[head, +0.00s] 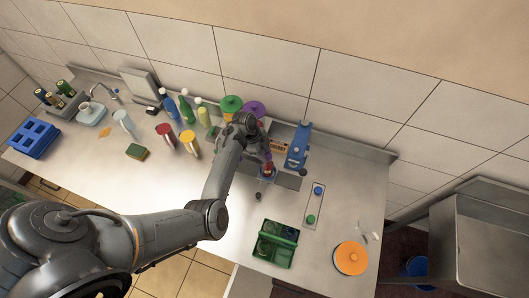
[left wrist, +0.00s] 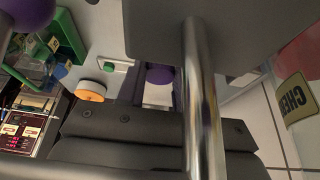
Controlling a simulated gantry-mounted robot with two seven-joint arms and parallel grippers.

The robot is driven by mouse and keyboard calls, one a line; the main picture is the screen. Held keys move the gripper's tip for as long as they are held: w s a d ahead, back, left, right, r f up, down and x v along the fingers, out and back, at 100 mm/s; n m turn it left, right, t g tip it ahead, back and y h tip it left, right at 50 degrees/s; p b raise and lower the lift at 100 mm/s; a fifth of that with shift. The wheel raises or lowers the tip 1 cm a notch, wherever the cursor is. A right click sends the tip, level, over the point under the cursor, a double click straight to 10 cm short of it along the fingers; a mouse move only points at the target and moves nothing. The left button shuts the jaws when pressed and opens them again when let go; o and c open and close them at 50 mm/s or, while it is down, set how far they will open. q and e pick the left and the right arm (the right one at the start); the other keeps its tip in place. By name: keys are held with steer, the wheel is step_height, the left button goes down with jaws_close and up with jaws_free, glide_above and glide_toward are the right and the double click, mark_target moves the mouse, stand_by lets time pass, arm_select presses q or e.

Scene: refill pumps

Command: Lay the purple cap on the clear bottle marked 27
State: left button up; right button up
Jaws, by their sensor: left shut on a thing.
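My left gripper (head: 267,166) is low over the dark strip in the middle of the bench. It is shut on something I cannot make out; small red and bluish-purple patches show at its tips. A round purple lid (head: 254,108) stands at the back by the wall, and I cannot tell if it is the task's cap. In the left wrist view a purple ball (left wrist: 30,17) shows at the upper left, and a smaller purple round thing (left wrist: 160,75) shows beyond the dark jaw. No mark 27 is readable, and I cannot pick out that clear bottle. My right gripper is not in view.
A blue pump (head: 298,147) stands right of my gripper. A strip with a blue knob (head: 318,190) and a green knob (head: 311,219) lies nearby. A green box (head: 275,243) and an orange lid (head: 351,258) are in front. Several bottles and jars stand at left.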

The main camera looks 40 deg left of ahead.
arm_select(q)
steer(key=shift+f, duration=0.15)
steer(key=o, duration=0.9)
steer(key=shift+r, duration=3.5)
